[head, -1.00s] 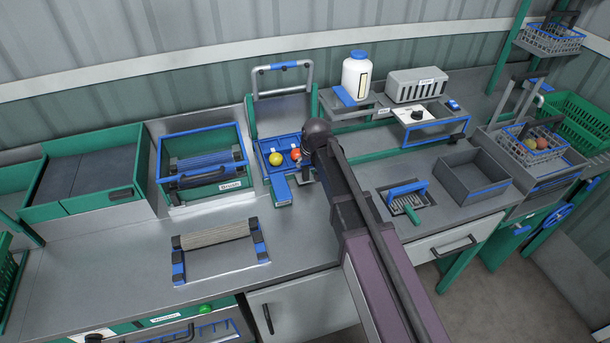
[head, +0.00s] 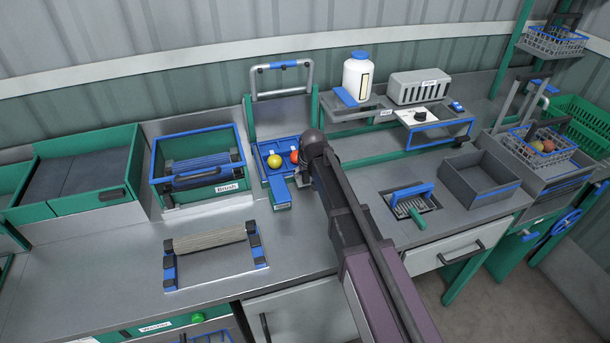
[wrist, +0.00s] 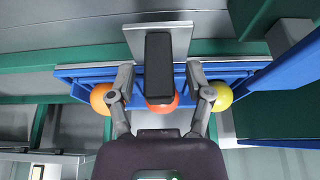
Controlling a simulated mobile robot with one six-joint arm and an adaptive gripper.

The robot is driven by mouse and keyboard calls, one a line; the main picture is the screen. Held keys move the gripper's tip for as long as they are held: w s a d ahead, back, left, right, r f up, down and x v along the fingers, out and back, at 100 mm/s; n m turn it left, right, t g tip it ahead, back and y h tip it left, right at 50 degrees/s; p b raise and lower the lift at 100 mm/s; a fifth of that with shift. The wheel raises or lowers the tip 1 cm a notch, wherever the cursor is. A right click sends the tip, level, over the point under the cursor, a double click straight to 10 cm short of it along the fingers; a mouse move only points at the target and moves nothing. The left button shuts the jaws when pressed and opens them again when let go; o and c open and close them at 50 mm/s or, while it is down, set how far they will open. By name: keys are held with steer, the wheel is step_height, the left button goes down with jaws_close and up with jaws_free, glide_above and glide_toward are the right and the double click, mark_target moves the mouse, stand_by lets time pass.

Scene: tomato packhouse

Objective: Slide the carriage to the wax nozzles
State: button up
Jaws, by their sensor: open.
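The carriage is a blue tray (head: 265,165) at the left end of the green rail in the head view, with yellow and orange tomatoes in it. In the wrist view its blue rim (wrist: 72,88) spans the picture, with an orange, a red and a yellow tomato. A dark upright grip (wrist: 158,65) on a metal plate stands in front of the red tomato. My gripper (wrist: 162,90) is open, one finger on each side of this grip; I cannot tell whether they touch it. The nozzles themselves are not clearly visible.
A shelf at the right holds a white bottle (head: 358,76) and a grey slotted box (head: 419,86). A blue-framed stand (head: 440,132) is beside them. The green rail (head: 404,148) runs right beneath.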

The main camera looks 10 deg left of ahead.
jaws_close()
stand_by(0.5)
